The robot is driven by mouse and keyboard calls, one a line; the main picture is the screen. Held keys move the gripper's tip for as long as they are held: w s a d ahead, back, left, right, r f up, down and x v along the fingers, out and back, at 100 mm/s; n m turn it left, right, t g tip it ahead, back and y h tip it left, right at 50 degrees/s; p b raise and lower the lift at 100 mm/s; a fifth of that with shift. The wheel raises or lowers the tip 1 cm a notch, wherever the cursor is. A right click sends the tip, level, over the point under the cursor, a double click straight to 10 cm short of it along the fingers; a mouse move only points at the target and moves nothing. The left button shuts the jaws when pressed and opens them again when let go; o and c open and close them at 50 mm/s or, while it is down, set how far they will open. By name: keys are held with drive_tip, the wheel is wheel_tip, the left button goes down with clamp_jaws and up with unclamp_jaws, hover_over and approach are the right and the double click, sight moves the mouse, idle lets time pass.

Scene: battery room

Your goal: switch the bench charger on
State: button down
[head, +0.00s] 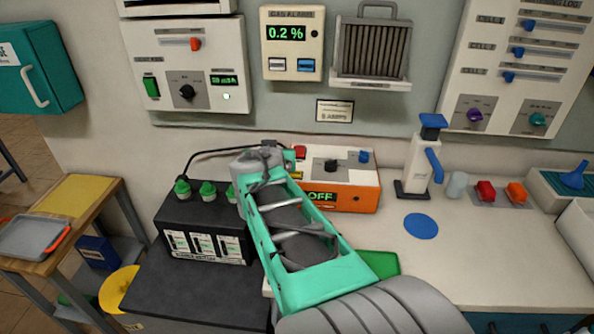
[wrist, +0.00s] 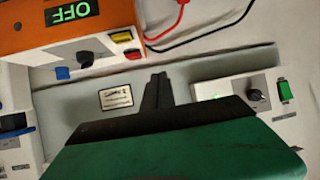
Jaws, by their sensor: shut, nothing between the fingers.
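The bench charger (head: 366,198) is an orange box with a pale sloped top, standing at the back of the bench. Its display (head: 320,197) reads OFF. A black knob (head: 330,165), a blue control (head: 364,156) and a red control (head: 300,152) show on its top. The wrist view shows the charger (wrist: 32,30) inverted, with its OFF display, blue control (wrist: 84,59), black knob, and red and yellow controls (wrist: 121,37). My gripper (head: 268,147) is shut and empty, just left of the charger; its fingers (wrist: 157,88) also show in the wrist view. My arm hides the charger's left part.
A black battery (head: 205,242) with green caps stands left of my arm. Red and black leads (wrist: 180,22) run from the charger. A wall panel (head: 150,60) with a green switch and knob hangs above. A pump-like stand (head: 418,160) is at right.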

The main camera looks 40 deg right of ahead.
drive_tip(key=s+d+m+h, duration=0.1)
drive_tip(key=d+m+h, duration=0.1)
drive_tip(key=d, duration=0.5)
drive_tip(key=p, duration=0.2)
hover_over(297, 162)
wheel_tip(297, 162, down, 3)
drive_tip(key=shift+s+f+n, duration=0.1)
drive_tip(key=shift+f+n, duration=0.1)
drive_tip(key=shift+n, duration=0.1)
wheel_tip(297, 162, down, 3)
drive_tip(key=shift+f, duration=0.6)
